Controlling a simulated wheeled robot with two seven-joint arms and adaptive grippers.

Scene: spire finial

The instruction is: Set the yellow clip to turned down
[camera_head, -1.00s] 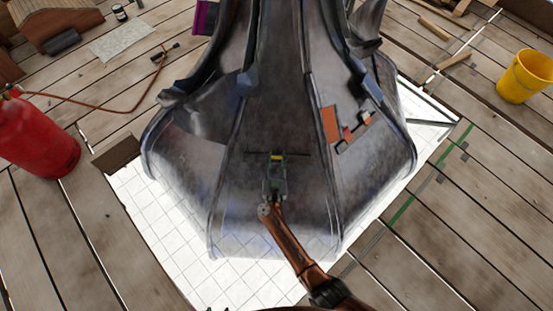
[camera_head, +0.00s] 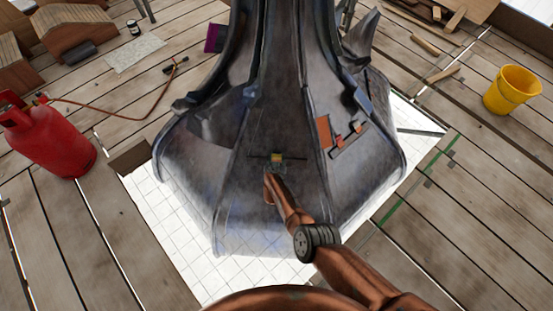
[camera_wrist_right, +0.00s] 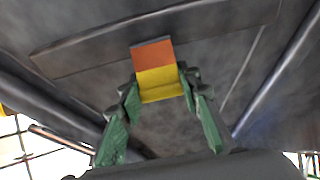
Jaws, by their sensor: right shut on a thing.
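The yellow clip (camera_head: 277,157) sits at a dark horizontal seam on the front panel of the grey metal spire (camera_head: 290,100). In the right wrist view the clip (camera_wrist_right: 159,84) is a small yellow tab with an orange part above it, against the dark metal strip. My right gripper (camera_wrist_right: 160,97) has its green fingertips on both sides of the yellow part and is shut on it. In the head view my right gripper (camera_head: 275,167) is mostly hidden behind my copper-coloured arm. The clip's exact tilt cannot be told. My left gripper is not in view.
An orange patch (camera_head: 323,132) with small tabs sits on the spire's right panel. A red gas cylinder (camera_head: 45,140) with a hose stands at the left, a yellow bucket (camera_head: 511,90) at the right. White tiled sheeting (camera_head: 180,230) and wooden planks surround the spire.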

